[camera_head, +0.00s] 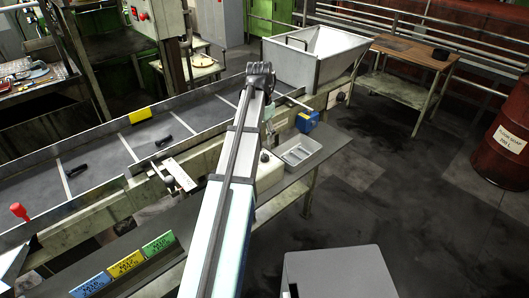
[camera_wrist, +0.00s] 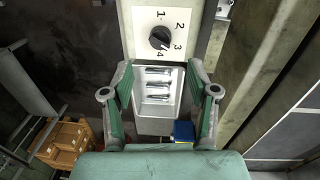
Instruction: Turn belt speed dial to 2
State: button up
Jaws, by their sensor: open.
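The belt speed dial (camera_wrist: 160,38) is a black round knob on a white plate marked 1 to 4, at the top of the wrist view. Its pointer looks turned to the lower right, near 3 and 4; the exact setting is too small to tell. My gripper (camera_wrist: 160,73) is open and empty, its two green-grey fingers apart, just below the dial in the wrist view. It does not touch the dial.
A light grey tray (camera_head: 299,151) stands beside the machine; metal pieces lie in it in the wrist view. A blue box (camera_head: 307,121) is next to it. The conveyor belt (camera_head: 100,150) carries dark pieces. A white hopper (camera_head: 312,58) stands behind.

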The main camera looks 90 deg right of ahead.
aim_at(265, 157)
jog(key=f+p, duration=0.1)
jog(key=f, duration=0.7)
jog(key=shift+s+a+f+p, duration=0.2)
jog(key=shift+p, duration=0.15)
grip_shut()
